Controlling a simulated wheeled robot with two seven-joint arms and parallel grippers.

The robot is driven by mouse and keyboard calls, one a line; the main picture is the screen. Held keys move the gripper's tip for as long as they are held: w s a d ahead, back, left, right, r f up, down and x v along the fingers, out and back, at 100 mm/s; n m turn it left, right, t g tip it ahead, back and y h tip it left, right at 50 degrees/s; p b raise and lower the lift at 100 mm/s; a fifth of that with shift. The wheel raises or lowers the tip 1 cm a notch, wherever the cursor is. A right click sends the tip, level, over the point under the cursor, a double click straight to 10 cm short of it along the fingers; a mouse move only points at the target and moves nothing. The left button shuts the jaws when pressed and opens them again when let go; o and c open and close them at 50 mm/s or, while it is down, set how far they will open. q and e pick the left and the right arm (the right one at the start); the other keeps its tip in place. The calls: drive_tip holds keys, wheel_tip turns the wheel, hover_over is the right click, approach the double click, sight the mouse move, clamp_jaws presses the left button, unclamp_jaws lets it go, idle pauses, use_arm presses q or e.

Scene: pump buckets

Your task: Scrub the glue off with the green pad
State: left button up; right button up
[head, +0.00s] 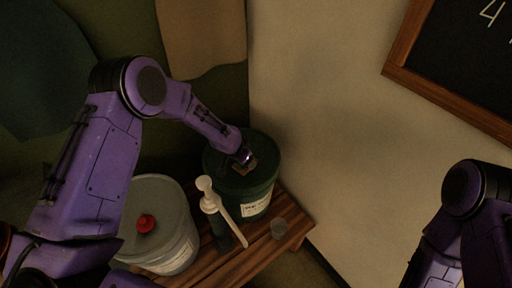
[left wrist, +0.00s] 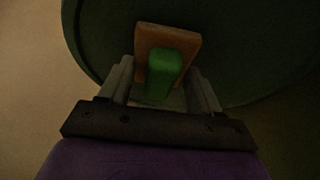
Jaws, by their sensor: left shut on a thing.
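My left gripper (head: 244,158) is shut on a pad with a green grip block (left wrist: 164,74) and a brown-orange plate (left wrist: 150,40). The pad's brownish edge also shows in the head view (head: 240,171). The gripper holds it over the lid of the dark green bucket (head: 262,190); the lid also fills much of the left wrist view (left wrist: 265,60). I cannot tell whether the pad touches the lid. No glue can be made out in the dim light. My right arm is at the lower right, its gripper out of frame.
A whitish bucket (head: 180,250) with a red cap (head: 145,223) stands left of the green one. Walls rise close behind.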

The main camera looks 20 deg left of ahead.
use_arm(q)
drive_tip(key=shift+s+d, duration=0.2)
drive_tip(key=shift+d, duration=0.25)
drive_tip(key=shift+s+d, duration=0.5)
drive_tip(key=shift+d, duration=0.3)
wheel_tip(320, 180, up, 3)
drive_tip(key=shift+s+f+p, duration=0.15)
drive_tip(key=shift+p, duration=0.85)
drive_tip(key=shift+r+p, duration=0.9)
drive_tip(key=shift+p, duration=0.05)
drive_tip(key=shift+d+r+p, duration=0.15)
drive_tip(key=shift+r+p, duration=0.55)
drive_tip(key=shift+r, duration=0.15)
drive_tip(key=shift+r+p, duration=0.8)
drive_tip(key=shift+r, duration=0.15)
use_arm(e)
wheel_tip(320, 180, up, 7)
drive_tip(key=s, duration=0.1)
drive_tip(key=shift+s+d, duration=0.15)
drive_tip(key=shift+s, duration=0.1)
